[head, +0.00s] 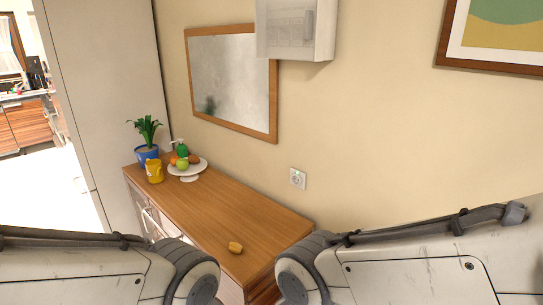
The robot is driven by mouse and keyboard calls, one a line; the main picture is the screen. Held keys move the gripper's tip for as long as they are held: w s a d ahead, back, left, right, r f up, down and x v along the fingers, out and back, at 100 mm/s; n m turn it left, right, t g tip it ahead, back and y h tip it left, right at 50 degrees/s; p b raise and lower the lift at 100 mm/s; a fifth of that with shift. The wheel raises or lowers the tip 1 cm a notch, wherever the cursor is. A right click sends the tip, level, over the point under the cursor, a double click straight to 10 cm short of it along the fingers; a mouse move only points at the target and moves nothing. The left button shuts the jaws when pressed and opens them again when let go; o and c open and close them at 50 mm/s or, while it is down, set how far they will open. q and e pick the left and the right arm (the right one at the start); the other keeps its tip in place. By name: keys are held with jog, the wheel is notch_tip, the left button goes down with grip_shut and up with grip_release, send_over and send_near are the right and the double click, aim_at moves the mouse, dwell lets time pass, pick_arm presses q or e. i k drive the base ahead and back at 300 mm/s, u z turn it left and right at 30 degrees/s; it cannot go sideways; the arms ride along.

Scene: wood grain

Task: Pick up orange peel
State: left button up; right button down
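Neither gripper shows in the head view.
At the cabinet's far left end stand a blue pot with a plant (147,155), a yellow container (154,171), a green bottle (181,149) and a white fruit stand (188,176). A wall with a mirror (232,85) and an outlet (298,179) rises behind.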

aim_at(236, 249)
jog(key=z, duration=0.2)
jog(key=k, duration=0.5)
jog(key=z, duration=0.55)
jog(key=i, duration=0.75)
jog(key=u, duration=1.1)
jog(key=i, duration=0.65)
jog(key=u, duration=0.75)
